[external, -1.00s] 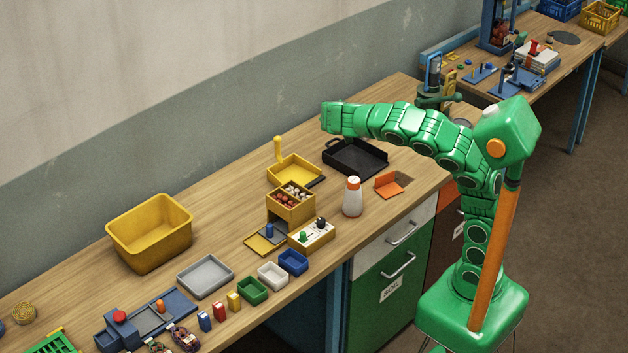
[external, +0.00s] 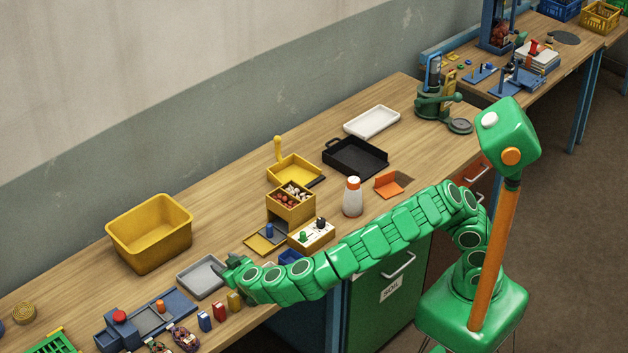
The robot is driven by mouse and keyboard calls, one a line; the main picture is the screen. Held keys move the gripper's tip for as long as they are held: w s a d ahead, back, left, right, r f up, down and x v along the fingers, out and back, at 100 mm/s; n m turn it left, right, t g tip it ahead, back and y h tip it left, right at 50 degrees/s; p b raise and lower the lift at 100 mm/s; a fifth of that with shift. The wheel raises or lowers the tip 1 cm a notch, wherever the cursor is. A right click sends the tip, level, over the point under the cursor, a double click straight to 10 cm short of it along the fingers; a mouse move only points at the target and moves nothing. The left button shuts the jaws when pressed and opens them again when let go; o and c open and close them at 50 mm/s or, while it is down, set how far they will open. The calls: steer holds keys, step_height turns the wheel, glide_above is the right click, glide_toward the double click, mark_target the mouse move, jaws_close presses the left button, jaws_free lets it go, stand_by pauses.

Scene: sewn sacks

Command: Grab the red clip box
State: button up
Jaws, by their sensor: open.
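The red clip box (external: 219,311) is a small upright block with a pale top, near the front edge of the bench. It stands in a short row between a blue box (external: 205,321) and a yellow box (external: 235,301). My gripper (external: 226,264) is open, just behind and above this row, beside the right end of the grey tray (external: 203,275). It is apart from the red box, and I see nothing in its jaws. My arm hides most of the bins to the right of the row.
A blue press-like fixture (external: 178,312) lies to the left of the row, with net sacks (external: 185,338) in front. A blue bin (external: 290,257) shows behind my arm. A yellow tub (external: 150,232) stands at the back. Bare bench lies between tub and yellow dispenser (external: 291,205).

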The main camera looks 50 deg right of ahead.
mark_target(222, 310)
steer(key=s+a+f, duration=0.2)
steer(key=s+a, duration=0.1)
steer(key=s+a+f+y, duration=0.1)
steer(key=s+a+f, duration=0.1)
steer(key=s, duration=0.2)
steer(key=s+a+f+y, duration=0.1)
steer(key=s+a+f, duration=0.1)
steer(key=s+a, duration=0.1)
steer(key=shift+s+a+n, duration=0.15)
steer(key=shift+a+n, duration=0.15)
steer(key=shift+d+f, duration=0.15)
steer(key=shift+f, duration=0.15)
steer(key=shift+w+d+f+m, duration=0.25)
steer(key=shift+w+m, duration=0.1)
steer(key=shift+m, duration=0.05)
steer(key=shift+f+x, duration=0.2)
steer(key=shift+x, duration=1.3)
steer(key=shift+f+x, duration=0.2)
steer(key=shift+x, duration=1.35)
steer(key=shift+w+a+f, duration=0.1)
steer(key=shift+w+f, duration=0.1)
steer(key=shift+w, duration=0.25)
steer(key=shift+c, duration=0.4)
steer(key=c, duration=1)
